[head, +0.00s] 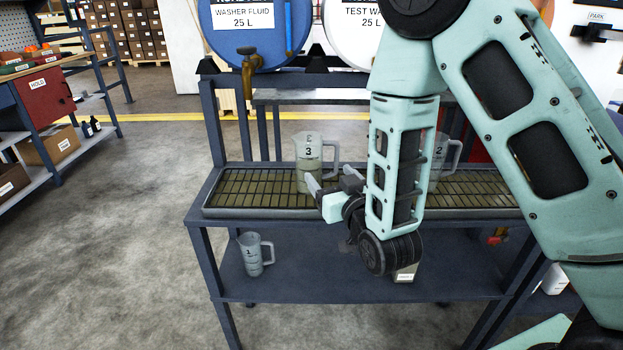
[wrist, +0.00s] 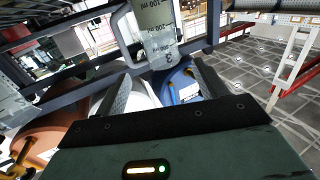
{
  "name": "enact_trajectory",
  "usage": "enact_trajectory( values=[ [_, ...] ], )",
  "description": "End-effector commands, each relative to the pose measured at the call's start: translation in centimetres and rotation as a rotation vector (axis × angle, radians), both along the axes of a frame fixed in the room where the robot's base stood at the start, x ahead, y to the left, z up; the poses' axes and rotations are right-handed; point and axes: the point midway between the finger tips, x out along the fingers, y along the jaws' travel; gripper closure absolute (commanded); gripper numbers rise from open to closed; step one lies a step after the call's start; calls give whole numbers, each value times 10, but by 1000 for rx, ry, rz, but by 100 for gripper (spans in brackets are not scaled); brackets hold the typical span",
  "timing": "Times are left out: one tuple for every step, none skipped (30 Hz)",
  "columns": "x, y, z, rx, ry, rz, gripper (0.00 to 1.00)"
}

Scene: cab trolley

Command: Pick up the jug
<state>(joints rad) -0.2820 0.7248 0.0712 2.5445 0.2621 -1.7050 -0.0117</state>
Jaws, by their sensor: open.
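A clear measuring jug marked 3 (head: 308,160) stands upright on the slatted drip tray (head: 250,206), its handle to the right. My gripper (head: 331,179) is open and empty, low at the jug's front right. In the wrist view the jug (wrist: 160,32) shows upside down beyond the gap between my fingers (wrist: 160,70), seemingly clear of them. A second jug marked 2 (head: 438,158) stands on the tray to the right, partly hidden by my arm. A third jug marked 1 (head: 251,256) stands on the lower shelf.
A brass tap (head: 249,68) hangs from the blue drum, above and left of jug 3. A small box (head: 406,273) sits on the lower shelf. The tray's left part is clear.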

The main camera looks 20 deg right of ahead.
Motion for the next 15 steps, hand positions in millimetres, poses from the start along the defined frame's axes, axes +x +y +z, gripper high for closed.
enact_trajectory(
  values=[
    [1, 0, -5, 1, -5, 1, 28],
    [1, 0, -5, 1, -5, 1, 28],
    [2, 0, -5, 1, -5, 2, 28],
    [2, 0, -5, 1, -4, 2, 28],
    [2, 0, -5, 0, -5, 3, 28],
    [7, 0, -6, 1, -6, 2, 28],
    [11, 1, -6, 2, -7, 2, 28],
    [15, 1, -6, 1, -7, 2, 28],
    [20, 1, -6, 2, -7, 2, 28],
    [24, 2, -5, 2, -7, 2, 28],
    [28, 2, -5, 1, -6, 2, 28],
    [33, 2, -4, 2, -8, 2, 28],
    [40, 3, 0, 0, -3, 2, 28],
    [46, 3, 2, 0, -3, 2, 28],
    [54, 4, 1, -1, -1, 2, 28]
  ],
)
